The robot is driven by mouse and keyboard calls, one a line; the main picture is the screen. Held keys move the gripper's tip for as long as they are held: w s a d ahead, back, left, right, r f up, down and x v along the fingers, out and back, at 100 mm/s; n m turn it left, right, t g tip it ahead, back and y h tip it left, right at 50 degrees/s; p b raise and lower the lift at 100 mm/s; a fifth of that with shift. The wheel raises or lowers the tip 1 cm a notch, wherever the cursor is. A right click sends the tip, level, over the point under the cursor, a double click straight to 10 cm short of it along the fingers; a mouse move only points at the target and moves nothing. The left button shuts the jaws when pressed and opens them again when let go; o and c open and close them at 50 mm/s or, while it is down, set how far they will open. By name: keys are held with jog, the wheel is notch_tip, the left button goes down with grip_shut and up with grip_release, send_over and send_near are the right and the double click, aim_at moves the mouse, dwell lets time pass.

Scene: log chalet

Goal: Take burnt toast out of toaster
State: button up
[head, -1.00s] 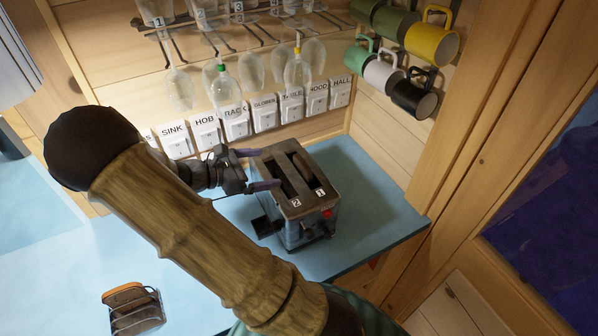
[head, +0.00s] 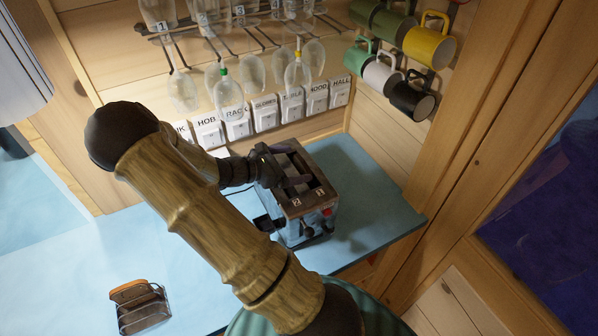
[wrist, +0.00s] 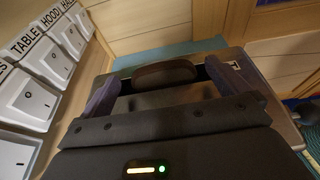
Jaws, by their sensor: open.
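The toaster (head: 316,218), a worn metal box with two long slots, stands on the blue counter. Its slots are labelled with small numbers, and a red button is on its front. My gripper (head: 296,172) is over the toaster's top, open, with its purple fingers apart. In the wrist view, a dark brown rounded edge, apparently the burnt toast (wrist: 167,74), sticks up from a slot. It lies between the two fingers (wrist: 165,84), with visible gaps on both sides. The rest of the slice is hidden in the toaster.
A wire rack (head: 143,311) holding a brown slice stands on the counter at lower left. Labelled switches (head: 265,115) line the wall behind the toaster. Glasses (head: 229,95) hang above them, and mugs (head: 409,95) hang at upper right. The counter right of the toaster is clear.

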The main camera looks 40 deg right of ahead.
aim_at(300, 162)
jog(key=p+x, duration=0.1)
jog(key=x, duration=0.2)
jog(key=shift+d, duration=0.4)
jog(key=shift+c, duration=0.4)
jog(key=c, duration=0.3)
